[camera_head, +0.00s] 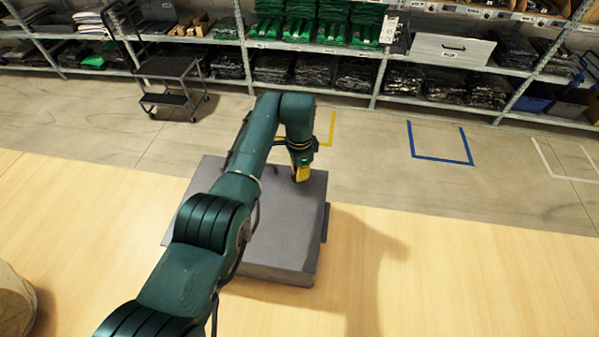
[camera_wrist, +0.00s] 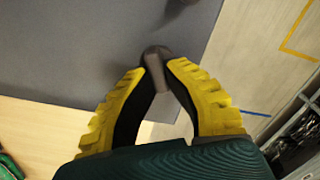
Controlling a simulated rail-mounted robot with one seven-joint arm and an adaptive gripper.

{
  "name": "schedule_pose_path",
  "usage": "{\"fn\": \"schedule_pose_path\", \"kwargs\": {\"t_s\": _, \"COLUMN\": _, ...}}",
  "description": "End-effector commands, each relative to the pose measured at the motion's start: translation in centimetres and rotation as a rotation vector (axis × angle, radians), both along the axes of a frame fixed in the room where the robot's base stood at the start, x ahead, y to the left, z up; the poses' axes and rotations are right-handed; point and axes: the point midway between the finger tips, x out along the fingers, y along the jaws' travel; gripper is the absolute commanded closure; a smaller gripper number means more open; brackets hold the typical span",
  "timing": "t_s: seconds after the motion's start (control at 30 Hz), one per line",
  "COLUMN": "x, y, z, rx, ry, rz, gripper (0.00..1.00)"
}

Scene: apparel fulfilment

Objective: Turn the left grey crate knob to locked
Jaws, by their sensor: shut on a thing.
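The grey crate (camera_head: 285,232) sits on the wooden table with its flat grey top facing up. My gripper (camera_head: 301,178) is over the crate's far right part in the head view. In the wrist view, the yellow and black fingers of my gripper (camera_wrist: 157,72) are closed on a small dark grey knob (camera_wrist: 155,60) at the edge of the crate (camera_wrist: 90,50). The fingertips touch it from both sides and partly cover it. Its turn position cannot be read. My arm hides the crate's left part in the head view.
The wooden table (camera_head: 460,280) is clear to the right of the crate. A dark fitting (camera_head: 326,222) sticks out on the crate's right side. A beige rounded object (camera_head: 14,303) stands at the left edge. Shelves and a step cart (camera_head: 170,68) are far behind, across the floor.

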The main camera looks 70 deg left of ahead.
Motion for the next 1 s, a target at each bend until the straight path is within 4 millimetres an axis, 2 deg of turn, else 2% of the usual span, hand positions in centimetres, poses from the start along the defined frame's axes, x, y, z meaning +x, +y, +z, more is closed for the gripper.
{"fn": "schedule_pose_path", "kwargs": {"t_s": 1.0, "x": -0.31, "y": 0.51, "z": -0.31, "rx": -0.001, "ry": 0.003, "rz": 0.920, "gripper": 1.00}}
